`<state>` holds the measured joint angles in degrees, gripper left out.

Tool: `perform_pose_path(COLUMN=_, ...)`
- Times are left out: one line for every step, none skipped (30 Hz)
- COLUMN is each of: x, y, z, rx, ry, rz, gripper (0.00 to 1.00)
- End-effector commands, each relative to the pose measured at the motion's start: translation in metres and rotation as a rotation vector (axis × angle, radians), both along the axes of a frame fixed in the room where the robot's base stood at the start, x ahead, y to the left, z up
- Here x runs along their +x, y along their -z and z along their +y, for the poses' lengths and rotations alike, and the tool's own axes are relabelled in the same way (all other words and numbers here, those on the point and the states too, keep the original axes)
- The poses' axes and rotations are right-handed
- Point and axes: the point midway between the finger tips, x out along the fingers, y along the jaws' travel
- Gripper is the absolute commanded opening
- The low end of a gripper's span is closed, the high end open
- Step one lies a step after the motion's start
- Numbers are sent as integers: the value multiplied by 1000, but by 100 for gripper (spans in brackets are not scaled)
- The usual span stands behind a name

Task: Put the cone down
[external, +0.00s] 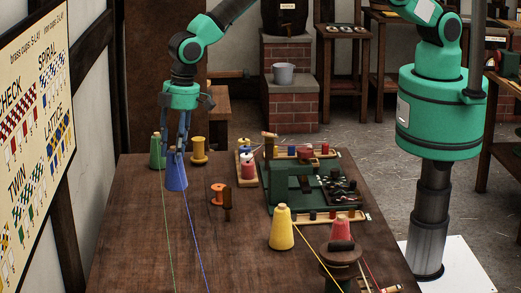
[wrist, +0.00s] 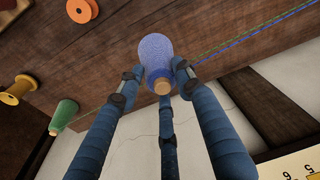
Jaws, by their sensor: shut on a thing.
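A blue cone (external: 176,173) hangs narrow end up in my gripper (external: 177,148), over the left part of the wooden table (external: 140,240). The fingers are shut around its upper part. In the wrist view the blue cone (wrist: 153,48) sits between the blue fingers of my gripper (wrist: 160,76), near the table's edge. I cannot tell whether its base touches the table. A blue thread runs from it toward the front. A green cone (external: 157,152) stands just left of it; it also shows in the wrist view (wrist: 63,115).
A yellow spool (external: 199,152) and an orange spool (external: 217,193) stand close by on the right. A green machine (external: 290,185), a yellow cone (external: 281,230) and a red cone (external: 341,228) are farther right. A pattern board (external: 38,120) hangs on the left wall. The front left tabletop is mostly clear.

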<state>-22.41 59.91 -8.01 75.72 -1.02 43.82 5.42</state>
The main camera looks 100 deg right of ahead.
Motion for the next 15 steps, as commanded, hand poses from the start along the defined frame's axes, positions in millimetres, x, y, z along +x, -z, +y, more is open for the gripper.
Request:
perform_pose_path(x=-1, y=-1, z=3, rx=1, ry=-3, rz=-1, gripper=0)
perform_pose_path(x=-2, y=-1, z=5, rx=1, ry=-5, rz=-1, gripper=0)
perform_pose_path(x=-4, y=-1, z=8, rx=0, ry=-9, rz=0, gripper=0)
perform_pose_path(x=-6, y=-1, z=11, rx=0, ry=-13, rz=0, gripper=0)
perform_pose_path(x=-8, y=-1, z=15, rx=0, ry=-18, rz=0, gripper=0)
perform_pose_path(x=-11, y=-1, z=21, rx=0, ry=-26, rz=-1, gripper=0)
perform_pose_path(x=-14, y=-1, z=27, rx=0, ry=-33, rz=-1, gripper=0)
perform_pose_path(x=-18, y=-2, z=33, rx=1, ry=-40, rz=-2, gripper=0)
perform_pose_path(x=-23, y=-2, z=41, rx=1, ry=-51, rz=-2, gripper=0)
perform_pose_path(x=-27, y=-3, z=49, rx=1, ry=-61, rz=-3, gripper=0)
perform_pose_path(x=-32, y=-3, z=57, rx=1, ry=-71, rz=-3, gripper=0)
perform_pose_path(x=-39, y=-3, z=68, rx=1, ry=-85, rz=-2, gripper=0)
perform_pose_path(x=-45, y=-3, z=77, rx=1, ry=-97, rz=-2, gripper=0)
perform_pose_path(x=-52, y=-3, z=86, rx=0, ry=-109, rz=-2, gripper=0)
perform_pose_path(x=-60, y=-3, z=98, rx=1, ry=-125, rz=-2, gripper=0)
